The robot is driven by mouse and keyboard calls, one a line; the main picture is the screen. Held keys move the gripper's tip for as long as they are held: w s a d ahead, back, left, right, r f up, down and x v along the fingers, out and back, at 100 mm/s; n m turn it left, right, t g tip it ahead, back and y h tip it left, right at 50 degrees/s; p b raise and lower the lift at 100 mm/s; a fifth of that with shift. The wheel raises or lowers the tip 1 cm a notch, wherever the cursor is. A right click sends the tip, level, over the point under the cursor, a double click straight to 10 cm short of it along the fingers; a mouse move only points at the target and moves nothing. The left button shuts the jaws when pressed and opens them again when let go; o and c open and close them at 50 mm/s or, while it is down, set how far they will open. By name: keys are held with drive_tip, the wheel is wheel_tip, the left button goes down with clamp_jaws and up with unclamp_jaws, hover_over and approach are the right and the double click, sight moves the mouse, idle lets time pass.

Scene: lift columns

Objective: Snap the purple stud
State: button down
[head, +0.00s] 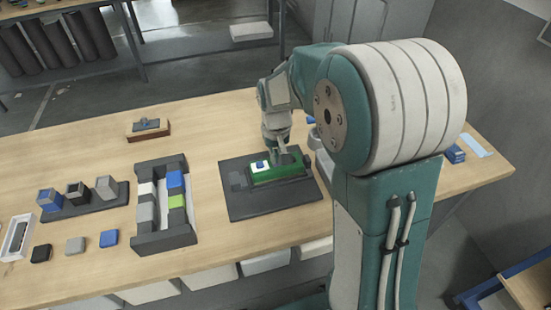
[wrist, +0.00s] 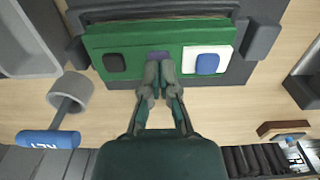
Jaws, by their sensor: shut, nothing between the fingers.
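A purple stud (wrist: 158,56) sits in the middle of the green block (wrist: 130,75) in the wrist view, partly hidden behind my fingertips. A black stud (wrist: 115,63) is to its left, and a blue stud (wrist: 207,64) on a white square is to its right. My gripper (wrist: 158,68) is shut and empty, with its fingertips over the lower edge of the purple stud; I cannot tell whether they touch. In the head view my gripper (head: 281,157) is over the green block (head: 270,175), and the purple stud is hidden there.
The green block lies on a dark mat (head: 270,205). Left of it are a dark rack (head: 165,240) with coloured blocks and a stand (head: 85,207) with several cubes. A grey cup (wrist: 70,90) and a blue-handled tool (wrist: 47,139) are near my gripper. The table's front middle is clear.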

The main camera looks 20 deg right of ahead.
wheel_tip(320, 180, up, 8)
drive_tip(key=shift+r, duration=0.25)
idle(0.7)
drive_tip(key=shift+r, duration=0.1)
idle(1.9)
